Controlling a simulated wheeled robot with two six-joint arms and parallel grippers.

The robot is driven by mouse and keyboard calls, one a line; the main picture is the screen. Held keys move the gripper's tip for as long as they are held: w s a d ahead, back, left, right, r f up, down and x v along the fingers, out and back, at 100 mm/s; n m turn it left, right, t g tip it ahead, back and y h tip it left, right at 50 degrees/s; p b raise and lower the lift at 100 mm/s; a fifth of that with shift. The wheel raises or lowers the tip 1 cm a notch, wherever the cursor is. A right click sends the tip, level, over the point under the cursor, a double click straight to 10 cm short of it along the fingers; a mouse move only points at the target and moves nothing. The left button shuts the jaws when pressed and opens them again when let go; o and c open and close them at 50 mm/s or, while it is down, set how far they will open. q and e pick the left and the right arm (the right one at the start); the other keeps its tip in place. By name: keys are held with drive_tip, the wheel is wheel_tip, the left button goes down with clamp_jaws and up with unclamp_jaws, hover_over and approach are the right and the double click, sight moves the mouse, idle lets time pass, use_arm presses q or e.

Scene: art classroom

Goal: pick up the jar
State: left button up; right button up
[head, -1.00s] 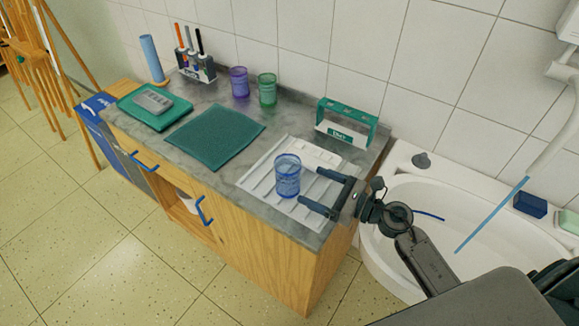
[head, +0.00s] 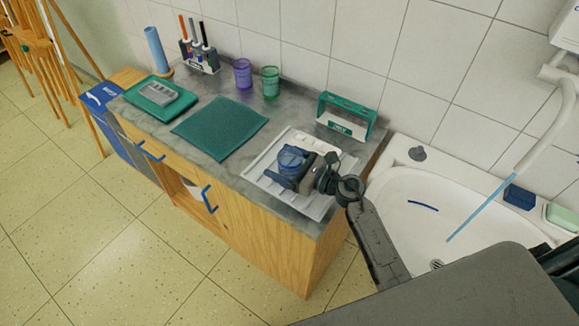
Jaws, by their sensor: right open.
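The blue see-through jar (head: 291,158) stands on the white ribbed drainer tray (head: 262,163) at the right part of the counter. My right gripper (head: 287,169) is at the jar, reaching in from the right. Its jaws are open, with the near finger in front of the jar's lower part. The gripper hides much of the jar's lower right side, and I cannot tell whether the fingers touch it. A purple jar (head: 243,73) and a green jar (head: 270,82) stand by the wall. My left gripper is not in view.
A green and white holder (head: 346,120) stands behind the tray. A teal mat (head: 219,129) lies left of it, with a green board (head: 158,104) and a pen holder (head: 200,60) farther left. A white sink (head: 400,240) adjoins on the right.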

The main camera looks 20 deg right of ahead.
drive_tip(key=shift+d, duration=0.1)
drive_tip(key=c, duration=1.2)
drive_tip(key=shift+o, duration=0.2)
drive_tip(key=shift+r, duration=0.1)
